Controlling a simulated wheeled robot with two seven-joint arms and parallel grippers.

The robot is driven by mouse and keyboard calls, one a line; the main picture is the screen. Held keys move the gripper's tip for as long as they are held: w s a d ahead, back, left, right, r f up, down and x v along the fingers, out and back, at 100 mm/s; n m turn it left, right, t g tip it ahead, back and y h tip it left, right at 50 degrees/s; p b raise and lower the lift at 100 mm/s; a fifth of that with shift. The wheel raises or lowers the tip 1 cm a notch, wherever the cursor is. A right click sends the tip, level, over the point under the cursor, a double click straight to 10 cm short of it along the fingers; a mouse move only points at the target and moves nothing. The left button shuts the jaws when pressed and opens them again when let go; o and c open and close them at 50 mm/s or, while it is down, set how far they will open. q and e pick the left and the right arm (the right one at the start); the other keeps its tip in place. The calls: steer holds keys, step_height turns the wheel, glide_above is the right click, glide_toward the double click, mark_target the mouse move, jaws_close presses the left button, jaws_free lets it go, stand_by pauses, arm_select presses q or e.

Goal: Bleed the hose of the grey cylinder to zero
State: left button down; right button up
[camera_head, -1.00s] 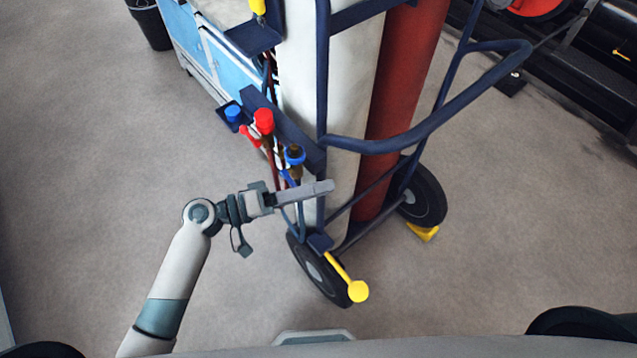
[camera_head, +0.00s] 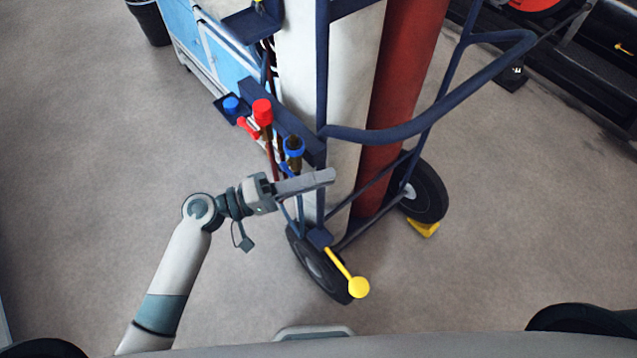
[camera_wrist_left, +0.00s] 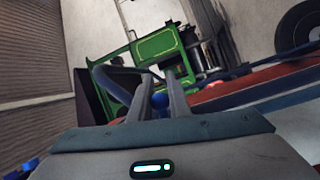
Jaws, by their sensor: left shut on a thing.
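The pale grey cylinder (camera_head: 347,90) stands in a dark blue trolley beside a red cylinder (camera_head: 402,90). Two hose ends hang at the trolley's left side, one with a red cap (camera_head: 262,111) and one with a blue collar (camera_head: 294,148). My left gripper (camera_head: 332,177) reaches in from the left, just below the blue-collared end and in front of the grey cylinder's lower part. In the left wrist view a small blue knob (camera_wrist_left: 159,101) sits between its two fingers, which are shut on it. The fingers hide part of the hose in the head view. My right gripper is not in view.
The trolley's blue handle (camera_head: 430,128) juts out to the right. A yellow-ended lever (camera_head: 358,287) sticks out low by the front wheel (camera_head: 318,268). A yellow chock (camera_head: 423,228) sits at the other wheel.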

arm_select(q)
steer(key=shift+r+n+h+b, duration=0.35)
steer(key=shift+r+n, duration=0.15)
steer(key=shift+n, duration=0.3)
steer(key=c, duration=1.6)
jaws_free()
steer(key=shift+c, duration=0.2)
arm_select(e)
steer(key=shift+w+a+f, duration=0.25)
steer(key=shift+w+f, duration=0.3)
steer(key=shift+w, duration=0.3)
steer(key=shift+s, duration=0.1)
arm_select(q)
steer(key=shift+a, duration=0.1)
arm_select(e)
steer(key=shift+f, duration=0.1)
